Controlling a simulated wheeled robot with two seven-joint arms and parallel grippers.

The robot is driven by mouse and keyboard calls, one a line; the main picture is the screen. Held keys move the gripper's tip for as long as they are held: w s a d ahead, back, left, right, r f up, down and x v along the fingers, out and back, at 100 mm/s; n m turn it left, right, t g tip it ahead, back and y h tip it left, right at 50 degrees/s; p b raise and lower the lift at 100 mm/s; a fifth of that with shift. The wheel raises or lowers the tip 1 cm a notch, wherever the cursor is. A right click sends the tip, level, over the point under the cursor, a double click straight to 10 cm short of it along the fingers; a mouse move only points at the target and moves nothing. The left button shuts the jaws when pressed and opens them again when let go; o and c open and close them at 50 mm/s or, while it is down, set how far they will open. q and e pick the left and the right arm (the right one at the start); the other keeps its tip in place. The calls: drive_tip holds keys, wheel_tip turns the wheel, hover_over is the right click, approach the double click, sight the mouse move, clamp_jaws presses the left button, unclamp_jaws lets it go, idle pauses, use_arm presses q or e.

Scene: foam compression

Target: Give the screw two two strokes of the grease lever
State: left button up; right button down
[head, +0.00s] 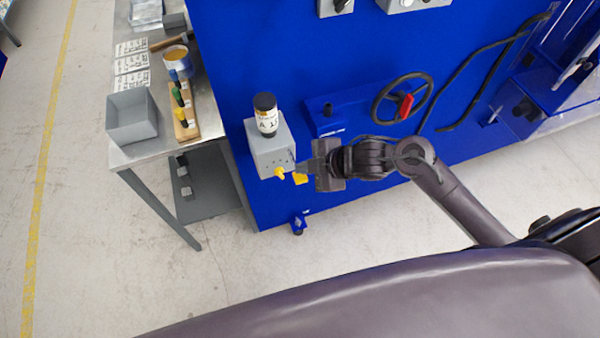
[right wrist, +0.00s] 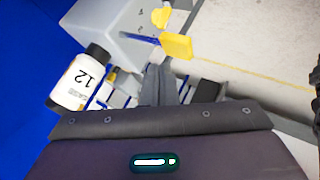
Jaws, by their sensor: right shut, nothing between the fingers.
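The grey grease box (head: 268,155) is fixed on the blue machine, with a dark-capped bottle (head: 266,118) upright on top. A yellow knob (head: 280,173) sits on its front, and the lever's yellow end (head: 301,179) shows beside it. In the right wrist view the lever has a blue shaft and yellow paddle (right wrist: 177,46); the knob (right wrist: 160,17) is near it. My right gripper (head: 301,167) is shut and empty, its fingertips close to the lever. Whether they touch it I cannot tell. In the wrist view its fingers (right wrist: 158,75) point toward the lever. My left gripper is not in view.
A handwheel (head: 402,98) with a red handle is on the blue machine right of the box. A metal bench (head: 205,105) at left holds a grey bin (head: 132,118), a rack of coloured markers and a tape roll. The floor in front is clear.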

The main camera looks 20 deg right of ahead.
wheel_tip(320, 180, up, 5)
drive_tip(key=p, duration=0.4)
drive_tip(key=shift+f, duration=0.1)
drive_tip(key=shift+a, duration=0.1)
idle(0.6)
